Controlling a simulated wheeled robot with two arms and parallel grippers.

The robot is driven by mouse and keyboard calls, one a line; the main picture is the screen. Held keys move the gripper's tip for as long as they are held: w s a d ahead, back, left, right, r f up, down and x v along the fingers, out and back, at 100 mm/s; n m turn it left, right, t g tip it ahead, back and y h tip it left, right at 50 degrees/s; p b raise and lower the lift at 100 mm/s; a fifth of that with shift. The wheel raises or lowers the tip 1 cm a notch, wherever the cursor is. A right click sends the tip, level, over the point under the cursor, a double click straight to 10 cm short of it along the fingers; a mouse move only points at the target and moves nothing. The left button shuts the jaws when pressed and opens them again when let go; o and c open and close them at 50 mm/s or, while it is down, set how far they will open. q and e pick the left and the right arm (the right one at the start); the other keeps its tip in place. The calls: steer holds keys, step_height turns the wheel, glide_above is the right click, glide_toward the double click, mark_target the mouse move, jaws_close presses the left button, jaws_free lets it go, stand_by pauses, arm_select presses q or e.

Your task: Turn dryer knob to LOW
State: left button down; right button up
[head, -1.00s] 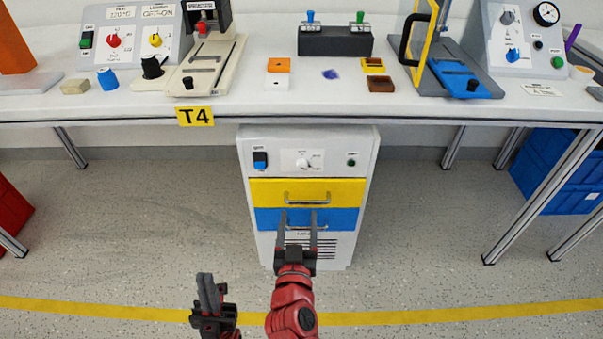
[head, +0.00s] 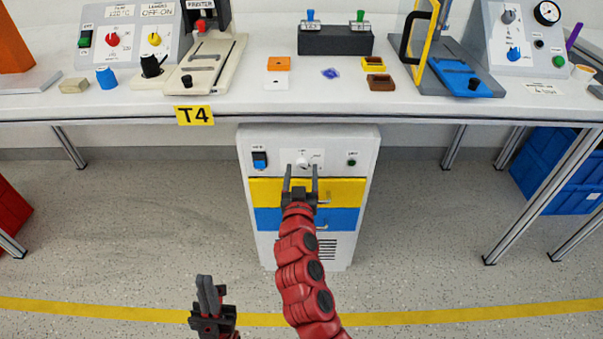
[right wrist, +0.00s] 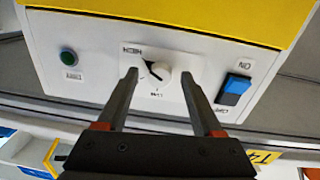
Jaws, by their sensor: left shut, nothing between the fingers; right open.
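The dryer (head: 258,136) is a white cabinet under the table. Its white round knob (head: 302,164) sits on a pale plate in the panel's middle. In the right wrist view the knob (right wrist: 157,74) carries a dark pointer on its upper left, towards the HIGH label (right wrist: 131,50). A small label, seemingly LOW (right wrist: 156,96), is below the knob there. My right gripper (head: 301,170) is open, its fingers on either side of the knob, without visible contact. It also shows in the right wrist view (right wrist: 160,85). My left gripper (head: 209,297) is shut and empty, low and away from the dryer.
A blue rocker switch (head: 260,160) and a green button (head: 351,161) flank the knob. A yellow drawer (head: 347,191) and a blue drawer (head: 347,219) lie below. The white tabletop (head: 235,103) overhangs the dryer. Open floor lies on both sides.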

jaws_close()
